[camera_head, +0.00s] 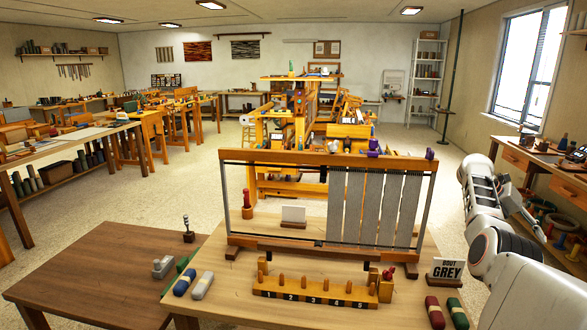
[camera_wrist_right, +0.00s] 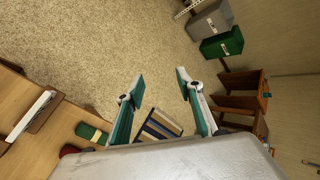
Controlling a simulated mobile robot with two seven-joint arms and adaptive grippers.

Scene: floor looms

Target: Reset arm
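My right arm (camera_head: 500,240), white with dark joints, rises at the right edge of the head view, beside the table with the loom. In the right wrist view my right gripper (camera_wrist_right: 160,83) has its two teal and grey fingers spread apart, with nothing between the tips and bare floor beyond them. My left arm and left gripper are not in view.
A frame loom (camera_head: 330,160) with grey warp strips stands on the wooden table (camera_head: 225,300). A numbered peg rack (camera_head: 315,291) and a "BOUT GREY" sign (camera_head: 446,270) are in front. A workbench (camera_head: 530,165) stands right of my arm. Speckled floor (camera_wrist_right: 120,50) lies below the gripper.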

